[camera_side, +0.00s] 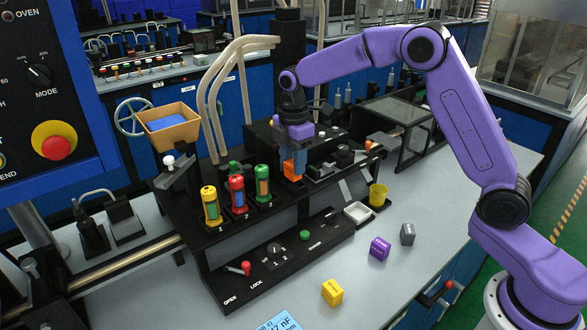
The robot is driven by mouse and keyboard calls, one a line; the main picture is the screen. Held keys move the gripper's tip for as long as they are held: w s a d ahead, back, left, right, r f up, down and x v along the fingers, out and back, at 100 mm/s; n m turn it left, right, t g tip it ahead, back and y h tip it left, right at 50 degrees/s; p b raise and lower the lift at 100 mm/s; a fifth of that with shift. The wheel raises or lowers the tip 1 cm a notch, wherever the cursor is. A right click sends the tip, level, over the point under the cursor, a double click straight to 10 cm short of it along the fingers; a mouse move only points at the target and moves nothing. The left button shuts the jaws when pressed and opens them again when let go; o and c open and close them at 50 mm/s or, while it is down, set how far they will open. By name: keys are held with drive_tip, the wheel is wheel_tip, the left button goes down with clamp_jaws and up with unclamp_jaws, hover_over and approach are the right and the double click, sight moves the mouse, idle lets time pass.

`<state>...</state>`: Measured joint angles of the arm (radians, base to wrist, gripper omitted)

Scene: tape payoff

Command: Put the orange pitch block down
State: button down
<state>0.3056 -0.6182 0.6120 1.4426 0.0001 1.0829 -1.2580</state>
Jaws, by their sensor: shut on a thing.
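The orange pitch block (291,172) is between the blue fingers of my gripper (293,167). My gripper points straight down and is shut on the block. The block is at the right end of the row of coloured cylinders, over the black machine (240,228). The fingers cover part of the block. I cannot tell whether its underside touches the machine or hangs just above it.
Yellow (211,206), red (237,196) and green (263,186) cylinders stand left of my gripper. A white tray (358,212) and yellow cup (378,195) are to the right. Yellow (332,292), purple (380,248) and grey (407,234) blocks lie on the bench, with bare space around them.

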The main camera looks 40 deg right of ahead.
drive_tip(key=shift+s+f, duration=0.1)
drive_tip(key=shift+f, duration=1.15)
drive_tip(key=shift+f, duration=0.1)
drive_tip(key=c, duration=0.9)
unclamp_jaws()
wheel_tip(320, 180, up, 12)
drive_tip(key=s+a+m, duration=0.1)
drive_tip(key=s+a, duration=0.2)
drive_tip(key=s, duration=0.7)
drive_tip(key=s+d+f+m, duration=0.1)
drive_tip(key=s+d+f, duration=0.1)
drive_tip(key=s, duration=0.7)
drive_tip(key=s+d+f+m, duration=0.2)
drive_tip(key=s, duration=0.7)
drive_tip(key=s+d+f+m, duration=0.1)
drive_tip(key=s+d+f, duration=0.1)
drive_tip(key=s, duration=0.8)
drive_tip(key=shift+s+d+f, duration=0.1)
drive_tip(key=shift+d+f, duration=0.15)
drive_tip(key=shift+d, duration=0.35)
